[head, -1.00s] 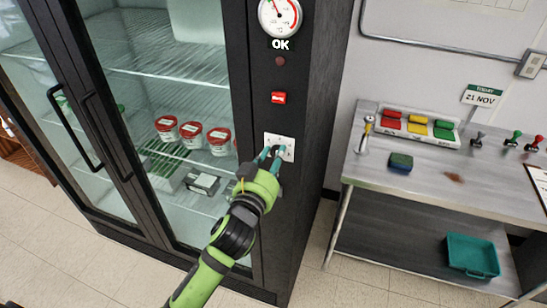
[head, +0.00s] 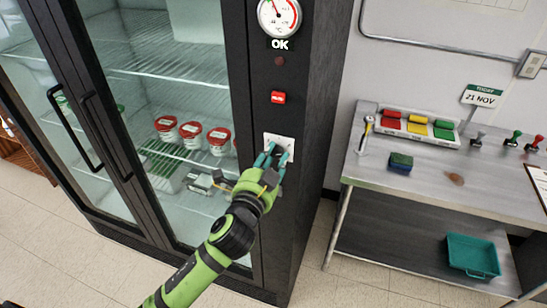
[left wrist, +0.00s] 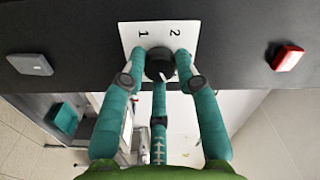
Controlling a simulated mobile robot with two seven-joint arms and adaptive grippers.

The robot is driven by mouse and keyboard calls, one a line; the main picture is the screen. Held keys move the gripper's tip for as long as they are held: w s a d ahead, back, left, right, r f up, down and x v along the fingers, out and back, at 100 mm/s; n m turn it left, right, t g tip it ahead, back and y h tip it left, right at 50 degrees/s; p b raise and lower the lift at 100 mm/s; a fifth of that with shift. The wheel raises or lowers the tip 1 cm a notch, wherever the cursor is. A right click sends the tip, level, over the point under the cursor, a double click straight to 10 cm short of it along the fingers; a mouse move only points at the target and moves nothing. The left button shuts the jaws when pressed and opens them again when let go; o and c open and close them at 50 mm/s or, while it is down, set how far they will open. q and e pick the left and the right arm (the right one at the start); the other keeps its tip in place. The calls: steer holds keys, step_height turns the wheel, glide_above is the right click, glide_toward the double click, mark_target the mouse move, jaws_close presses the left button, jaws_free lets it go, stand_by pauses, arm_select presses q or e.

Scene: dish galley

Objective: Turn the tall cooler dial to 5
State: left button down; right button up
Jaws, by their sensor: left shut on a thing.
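The tall cooler (head: 318,110) has glass doors and a dark front post. A white dial plate (head: 289,143) is on the post, below a red button (head: 278,97). My left gripper (head: 273,154) is at the plate, its teal fingers shut on the black dial (left wrist: 159,63), best seen in the left wrist view. The numbers 1 and 2 show on the plate (left wrist: 133,30) there. The other numbers are hidden by the fingers and dial. I cannot tell which number the dial points to. My right gripper is not in view.
A round gauge (head: 279,16) with an OK sign (head: 280,44) is above the button. A steel table (head: 430,170) stands to the right, bearing colored blocks, a sponge (head: 400,163) and stamps. A teal bin (head: 473,255) is on its lower shelf. Tubs stand inside the cooler.

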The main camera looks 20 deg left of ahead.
arm_select(q)
steer(key=m, duration=0.5)
steer(key=shift+a+f+m, duration=0.1)
steer(key=shift+f+m, duration=0.05)
steer(key=shift+m, duration=0.15)
steer(key=m, duration=0.5)
steer(key=shift+r+m, duration=0.2)
steer(key=shift+m, duration=0.2)
steer(key=c, duration=0.9)
jaws_free()
steer(key=shift+s, duration=0.3)
steer(key=s, duration=1.1)
steer(key=shift+s+a, duration=0.15)
steer(key=shift+a, duration=0.1)
